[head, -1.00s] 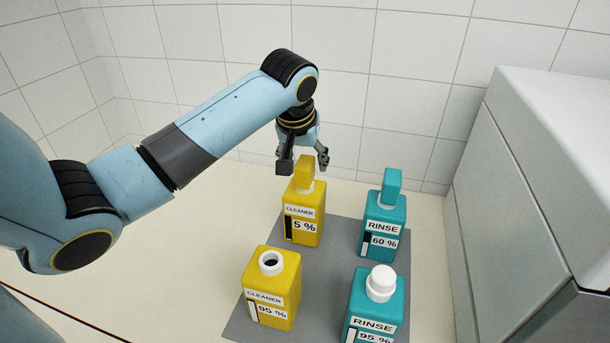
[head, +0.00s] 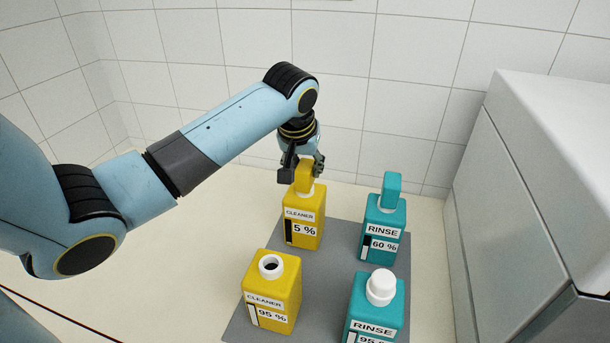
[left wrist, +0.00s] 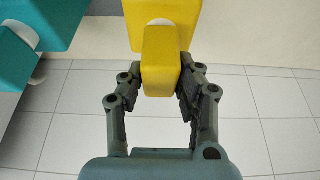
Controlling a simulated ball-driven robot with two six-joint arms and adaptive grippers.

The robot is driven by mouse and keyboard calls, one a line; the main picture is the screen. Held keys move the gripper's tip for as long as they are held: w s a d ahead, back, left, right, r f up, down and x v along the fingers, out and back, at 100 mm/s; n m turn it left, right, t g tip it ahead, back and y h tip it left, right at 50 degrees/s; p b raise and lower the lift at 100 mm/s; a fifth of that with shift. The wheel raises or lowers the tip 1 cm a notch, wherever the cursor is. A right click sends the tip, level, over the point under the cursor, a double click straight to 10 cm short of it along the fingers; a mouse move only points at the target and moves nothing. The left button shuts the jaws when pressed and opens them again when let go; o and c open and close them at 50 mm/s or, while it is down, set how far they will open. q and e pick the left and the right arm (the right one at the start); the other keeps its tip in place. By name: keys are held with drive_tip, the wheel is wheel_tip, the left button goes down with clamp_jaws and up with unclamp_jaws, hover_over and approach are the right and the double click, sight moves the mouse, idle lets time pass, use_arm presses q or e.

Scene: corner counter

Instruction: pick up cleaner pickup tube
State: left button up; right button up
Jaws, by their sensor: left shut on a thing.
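The cleaner pickup tube has a yellow block-shaped head (head: 304,179) that stands upright in the neck of the back yellow bottle (head: 304,228), labelled CLEANER 5 %. Any lower part of the tube is hidden inside the bottle. My left gripper (head: 303,174) has come down from above and is shut on the yellow head. In the left wrist view the two fingers (left wrist: 162,88) press on both sides of the yellow head (left wrist: 161,62), with the bottle (left wrist: 187,14) beyond it. My right gripper is not in view.
An open yellow CLEANER 95 % bottle (head: 272,292) stands in front. A teal RINSE 60 % bottle (head: 383,228) with a teal head and a white-capped RINSE 95 % bottle (head: 376,312) stand to the right. All stand on a grey mat (head: 325,267). A grey-white cabinet (head: 505,220) bounds the right.

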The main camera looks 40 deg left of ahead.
use_arm(q)
wheel_tip(320, 180, up, 18)
drive_tip(key=b, duration=0.1)
idle(0.7)
